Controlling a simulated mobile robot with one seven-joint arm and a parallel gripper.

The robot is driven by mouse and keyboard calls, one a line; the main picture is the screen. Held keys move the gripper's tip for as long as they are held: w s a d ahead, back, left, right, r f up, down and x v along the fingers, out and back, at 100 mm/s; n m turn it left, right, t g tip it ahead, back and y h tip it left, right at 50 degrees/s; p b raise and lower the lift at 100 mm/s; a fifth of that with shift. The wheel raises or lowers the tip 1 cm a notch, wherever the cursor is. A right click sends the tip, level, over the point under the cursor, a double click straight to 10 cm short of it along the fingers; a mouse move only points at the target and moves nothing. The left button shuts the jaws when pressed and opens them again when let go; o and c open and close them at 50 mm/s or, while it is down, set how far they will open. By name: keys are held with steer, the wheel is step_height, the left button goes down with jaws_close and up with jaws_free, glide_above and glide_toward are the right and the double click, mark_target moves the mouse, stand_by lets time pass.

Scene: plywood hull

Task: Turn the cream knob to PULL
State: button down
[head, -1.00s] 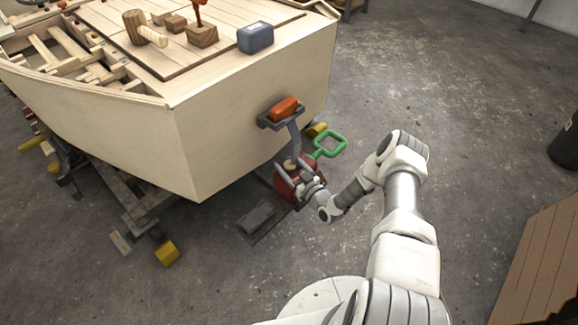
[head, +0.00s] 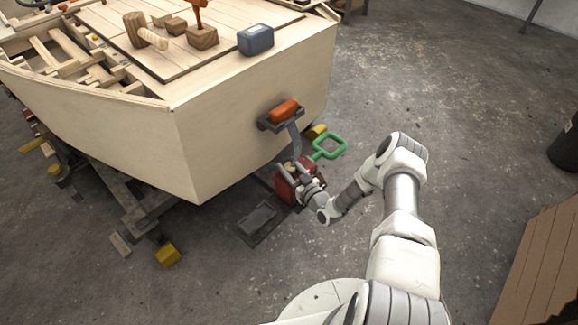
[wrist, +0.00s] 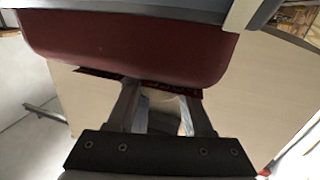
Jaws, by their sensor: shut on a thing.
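The red box (head: 283,190) stands on the floor beside the hull's lower right corner. My gripper (head: 301,171) is at its top, reaching in from the right. In the wrist view my gripper (wrist: 163,108) has its two dark fingers closed on a pale thing (wrist: 165,122), which I take for the cream knob. A small cream spot, the knob (head: 290,167), shows at the fingertips in the head view. The fingers and the small size hide its pointer and any PULL marking.
A grey arm with an orange grip (head: 284,109) rises above the box. A green loop handle (head: 330,146) sticks out behind it. A grey pedal (head: 257,217) lies on the floor at left.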

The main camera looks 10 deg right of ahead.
steer(key=shift+h, duration=0.3)
steer(key=m+t+h+p, duration=0.1)
steer(key=m+h, duration=0.2)
steer(key=h, duration=0.1)
steer(key=shift+s, duration=0.1)
steer(key=m+h, duration=0.2)
steer(key=h, duration=0.1)
steer(key=m+h+p, duration=0.1)
steer(key=h, duration=0.2)
steer(key=shift+m, duration=0.4)
steer(key=m+g+h, duration=0.1)
steer(key=m+h, duration=0.2)
steer(key=h, duration=0.1)
steer(key=shift+g+h, duration=0.3)
steer(key=shift+g, duration=0.1)
steer(key=shift+d+m+g+h+b, duration=0.2)
steer(key=shift+m+g+h+b, duration=0.25)
steer(key=shift+m+g+h, duration=0.8)
steer(key=shift+m+h, duration=0.25)
steer(key=shift+h, duration=0.3)
steer(key=shift+c, duration=1.5)
jaws_free()
